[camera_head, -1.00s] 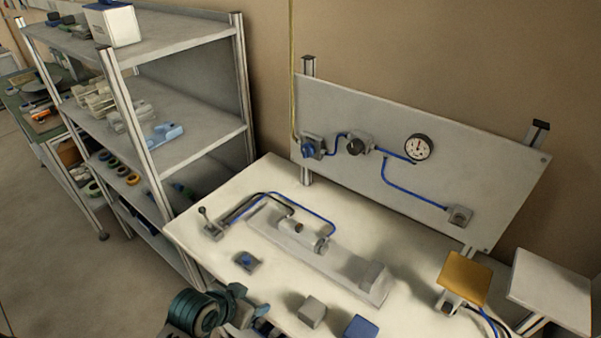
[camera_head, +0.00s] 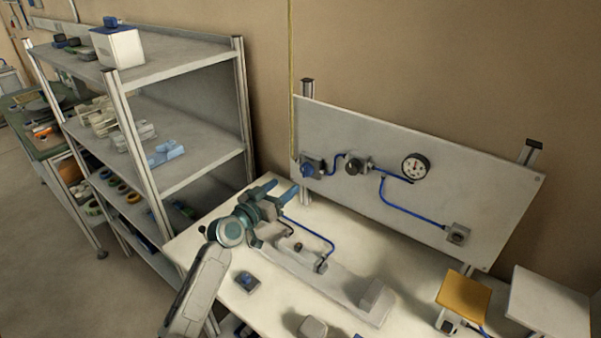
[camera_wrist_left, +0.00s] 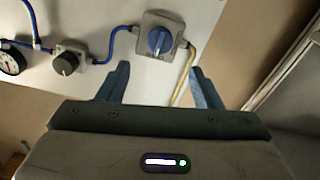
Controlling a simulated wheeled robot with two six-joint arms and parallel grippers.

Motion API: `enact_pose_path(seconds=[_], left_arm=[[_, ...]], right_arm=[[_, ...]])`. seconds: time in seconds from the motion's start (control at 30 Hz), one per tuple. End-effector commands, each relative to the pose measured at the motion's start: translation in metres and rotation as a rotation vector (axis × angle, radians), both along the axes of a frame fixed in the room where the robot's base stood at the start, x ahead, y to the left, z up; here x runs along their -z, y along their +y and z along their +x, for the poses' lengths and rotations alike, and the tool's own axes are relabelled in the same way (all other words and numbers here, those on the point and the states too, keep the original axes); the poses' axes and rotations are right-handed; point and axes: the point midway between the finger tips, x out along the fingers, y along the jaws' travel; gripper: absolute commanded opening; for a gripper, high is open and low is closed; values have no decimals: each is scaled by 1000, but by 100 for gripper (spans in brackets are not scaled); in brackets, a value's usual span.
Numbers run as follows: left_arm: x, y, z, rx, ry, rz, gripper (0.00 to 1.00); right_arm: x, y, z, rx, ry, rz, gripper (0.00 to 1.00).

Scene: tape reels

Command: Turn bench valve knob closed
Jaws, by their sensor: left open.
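The blue valve knob (camera_head: 307,169) sits on a grey square body at the left end of the upright panel. In the left wrist view the same knob (camera_wrist_left: 160,40) shows its raised grip bar, beyond the fingertips and roughly centred between them. My left gripper (camera_head: 281,191) is open and empty over the bench's back left, with its blue fingers pointing toward the panel, short of the knob. It shows open in the left wrist view (camera_wrist_left: 160,70) too, apart from the knob. My right gripper is not in view.
A black knob (camera_head: 357,163) and a pressure gauge (camera_head: 415,167) sit right of the valve, joined by blue tubing. A yellow hose (camera_wrist_left: 186,75) runs from the valve. Shelving (camera_head: 190,160) stands left of the white bench (camera_head: 205,225). A cylinder fixture lies below the arm.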

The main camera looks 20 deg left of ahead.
Motion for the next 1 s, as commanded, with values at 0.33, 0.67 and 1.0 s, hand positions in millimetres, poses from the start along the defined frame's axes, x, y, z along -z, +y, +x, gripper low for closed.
enact_pose_path(seconds=[0.33, 0.67, 1.0], left_arm=[[-3, -23, 60, 1, 3, -2, 59], [0, -31, 83, 1, 2, 1, 59], [0, -31, 83, 1, 1, 2, 40]], right_arm=[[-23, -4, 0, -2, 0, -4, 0], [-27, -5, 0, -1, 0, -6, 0], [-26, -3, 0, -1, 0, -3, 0]])
